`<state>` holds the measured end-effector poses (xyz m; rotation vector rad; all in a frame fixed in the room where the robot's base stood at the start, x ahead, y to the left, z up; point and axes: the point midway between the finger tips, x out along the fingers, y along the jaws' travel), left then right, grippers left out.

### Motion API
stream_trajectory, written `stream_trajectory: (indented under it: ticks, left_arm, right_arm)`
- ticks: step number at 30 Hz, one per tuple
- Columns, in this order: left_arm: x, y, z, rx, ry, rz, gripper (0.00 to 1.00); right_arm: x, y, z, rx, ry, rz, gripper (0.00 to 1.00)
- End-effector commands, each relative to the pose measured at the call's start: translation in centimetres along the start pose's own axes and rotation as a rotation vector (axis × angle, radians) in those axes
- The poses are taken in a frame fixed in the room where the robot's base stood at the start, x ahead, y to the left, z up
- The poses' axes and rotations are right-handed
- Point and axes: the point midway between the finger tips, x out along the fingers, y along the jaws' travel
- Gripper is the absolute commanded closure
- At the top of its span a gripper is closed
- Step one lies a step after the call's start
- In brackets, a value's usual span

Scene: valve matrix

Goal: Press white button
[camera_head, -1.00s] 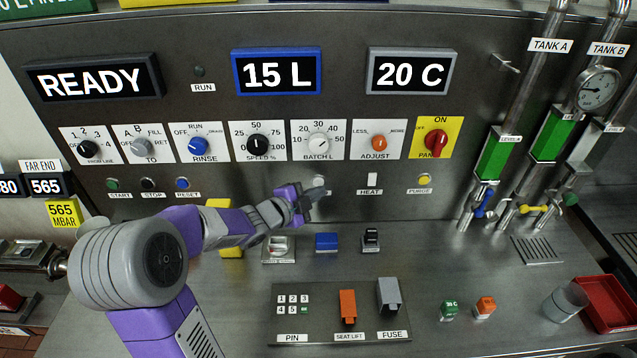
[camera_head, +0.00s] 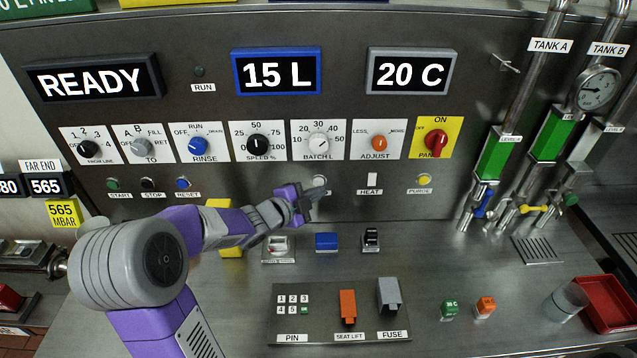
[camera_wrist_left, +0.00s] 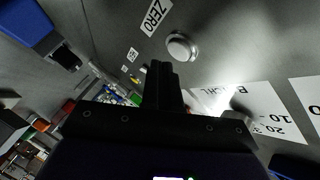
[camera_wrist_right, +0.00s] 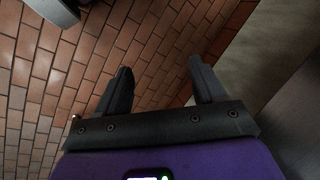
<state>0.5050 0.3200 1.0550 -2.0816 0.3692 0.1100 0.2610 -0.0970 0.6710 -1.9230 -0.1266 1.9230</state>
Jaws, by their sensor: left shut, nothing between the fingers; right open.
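The white button (camera_wrist_left: 182,47) shows in the left wrist view as a round pale cap in a metal ring, on the grey panel beside a ZERO label (camera_wrist_left: 156,17). My right gripper (camera_wrist_right: 158,78) is open and empty above a brick floor.
A white HEAT switch (camera_head: 372,180) and a yellow PURGE button (camera_head: 424,181) are to the right on the panel. The BATCH L dial (camera_head: 318,142) is above. A blue block (camera_head: 326,241) and a black-handled switch (camera_head: 371,238) stand on the counter below.

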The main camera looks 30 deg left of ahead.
Motion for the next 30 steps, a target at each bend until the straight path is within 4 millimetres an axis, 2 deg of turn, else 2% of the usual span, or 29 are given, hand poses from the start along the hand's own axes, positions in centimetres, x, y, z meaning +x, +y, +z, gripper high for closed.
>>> stream_trajectory:
  ticks: [30]
  left_arm:
    - [0.75, -0.53, 0.55, 0.000, 0.000, 0.000, 1.00]
  right_arm:
    - [-0.08, -0.03, 0.00, 0.000, 0.000, 0.000, 0.31]
